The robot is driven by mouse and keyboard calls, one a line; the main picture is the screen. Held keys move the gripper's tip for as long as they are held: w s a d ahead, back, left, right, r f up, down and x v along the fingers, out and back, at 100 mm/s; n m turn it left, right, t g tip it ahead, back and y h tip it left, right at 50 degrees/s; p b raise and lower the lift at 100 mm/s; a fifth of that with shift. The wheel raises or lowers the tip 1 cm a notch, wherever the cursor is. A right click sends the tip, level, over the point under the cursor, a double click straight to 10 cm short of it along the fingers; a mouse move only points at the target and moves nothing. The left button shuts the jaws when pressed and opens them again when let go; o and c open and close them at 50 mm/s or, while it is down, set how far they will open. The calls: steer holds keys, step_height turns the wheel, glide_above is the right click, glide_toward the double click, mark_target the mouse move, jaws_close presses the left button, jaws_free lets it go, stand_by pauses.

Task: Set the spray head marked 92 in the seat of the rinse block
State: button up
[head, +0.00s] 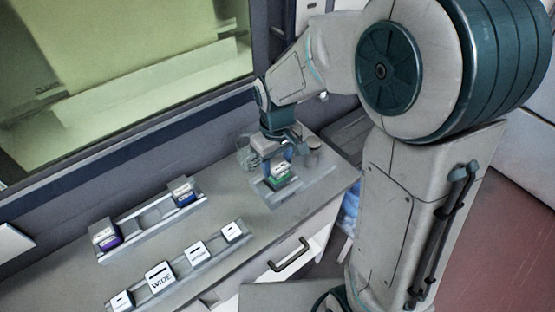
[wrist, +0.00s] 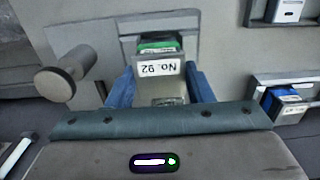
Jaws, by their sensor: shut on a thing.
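The spray head (wrist: 158,67) has a green body and a white label reading "No. 92", upside down in the wrist view. In the head view the green-and-white spray head (head: 280,177) is at the rinse block (head: 259,192), a grey block near the counter's right end. My gripper (head: 277,158) is above it, pointing down. In the wrist view the blue fingers of my gripper (wrist: 161,84) stand either side of the spray head and are shut on it. Its underside is hidden, so I cannot tell how deep it sits in the seat.
To the left in the head view, a rack (head: 149,217) holds a purple and a blue spray head, with an empty space between. A front strip (head: 178,271) carries several white labels, one reading "WIDE". A window is behind.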

steer(key=shift+f+b, duration=0.7)
steer(key=shift+f, duration=0.2)
steer(key=o, duration=1.1)
steer(key=shift+o, duration=0.2)
step_height(320, 180, up, 14)
steer(key=s+d+f+m+t, duration=0.3)
steer(key=s+d+m, duration=0.3)
steer(key=s+d, duration=0.6)
steer(key=shift+s+f+m+b, duration=0.35)
steer(key=shift+f+m, duration=0.05)
steer(key=shift+f, duration=0.3)
